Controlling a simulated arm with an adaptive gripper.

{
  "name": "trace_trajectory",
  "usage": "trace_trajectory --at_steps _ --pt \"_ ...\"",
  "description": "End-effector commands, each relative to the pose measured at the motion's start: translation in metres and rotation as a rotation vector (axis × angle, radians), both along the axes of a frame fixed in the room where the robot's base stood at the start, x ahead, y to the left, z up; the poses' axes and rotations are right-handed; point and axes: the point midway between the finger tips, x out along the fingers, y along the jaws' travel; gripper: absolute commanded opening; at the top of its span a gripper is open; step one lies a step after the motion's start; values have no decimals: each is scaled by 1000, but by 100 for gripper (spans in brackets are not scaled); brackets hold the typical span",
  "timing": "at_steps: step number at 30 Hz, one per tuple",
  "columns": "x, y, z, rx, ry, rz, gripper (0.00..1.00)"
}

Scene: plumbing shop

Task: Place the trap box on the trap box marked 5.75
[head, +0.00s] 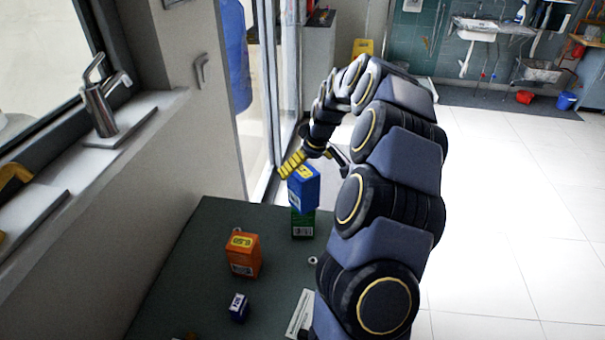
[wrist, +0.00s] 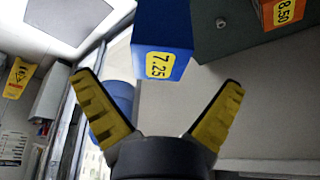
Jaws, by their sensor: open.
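A blue box (head: 304,190) with a yellow label on top appears to stand on a green box (head: 302,225) at the far end of the dark table. In the wrist view the blue box (wrist: 163,30) carries a yellow 7.25 label. The green box does not show in that view, and I cannot read a 5.75 mark anywhere. My gripper (head: 314,169) is open beside the top of the blue box. In the wrist view my gripper (wrist: 160,79) has its yellow fingers spread, with the box's labelled end between and beyond their tips, apparently free of them.
A small blue box (head: 238,307) and a white paper (head: 300,313) lie at the front. The window ledge (head: 85,150) with a faucet borders the left.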

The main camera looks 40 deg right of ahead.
Motion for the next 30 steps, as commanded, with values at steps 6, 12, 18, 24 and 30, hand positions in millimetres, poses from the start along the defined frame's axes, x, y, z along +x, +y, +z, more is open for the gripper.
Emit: trace_trajectory --at_steps 6,12,18,24,30 --pt "-17 -1 47 -3 -7 -2 98" --pt "-26 -1 69 -1 -3 -2 98" --pt "-27 4 71 2 1 4 98" --pt "-45 87 93 50 53 89 98" --pt "-136 205 109 73 224 165 98"
